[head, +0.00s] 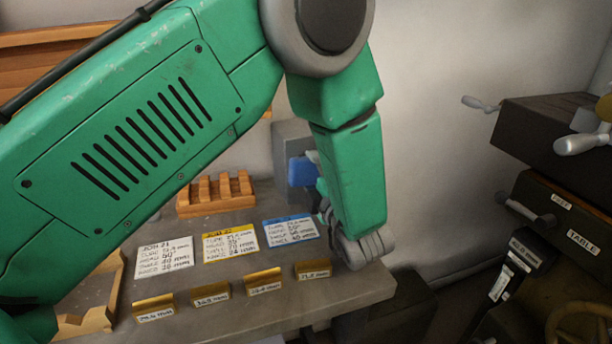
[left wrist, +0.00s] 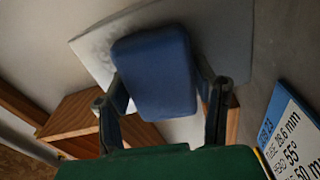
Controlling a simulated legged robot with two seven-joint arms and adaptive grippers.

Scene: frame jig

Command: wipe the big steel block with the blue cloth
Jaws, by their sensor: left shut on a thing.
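The blue cloth (head: 301,172) looks like a thick folded pad. My left gripper (head: 316,178) is shut on it, partly hidden behind my own green forearm. In the left wrist view the cloth (left wrist: 155,70) sits between the two dark fingers of the gripper (left wrist: 163,92). The big steel block (head: 290,138) stands grey at the back of the bench, behind the cloth. In the left wrist view the block's pale grey face (left wrist: 98,45) lies behind the cloth; I cannot tell whether they touch. My right gripper is not in view.
A slotted wooden rack (head: 215,194) stands left of the cloth. White, yellow and blue job cards (head: 229,241) and several brass-coloured labelled holders (head: 264,281) sit on the grey bench (head: 350,291). A wooden tray (head: 98,300) is at front left. Dark machinery (head: 560,190) with handles stands right.

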